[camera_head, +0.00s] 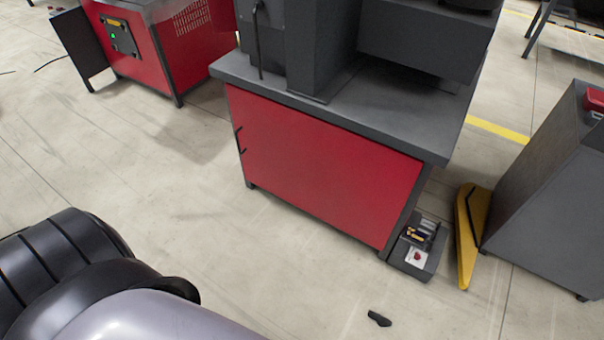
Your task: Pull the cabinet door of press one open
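A red cabinet door (318,165) fills the front of a dark grey machine stand, which I take for press one (380,110). The door looks closed, flush in its frame. Two small dark fittings (239,142) sit at its left edge; I cannot tell whether they are hinges or a handle. My arm shows at the lower left, its links dark and pale grey, apart from the cabinet. Neither gripper is in view.
A grey bin (415,255) with small items stands at the cabinet's right foot. A small black object (379,318) lies on the floor. A yellow piece (468,235) and a grey cabinet (550,190) stand at right. Floor before the door is mostly clear.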

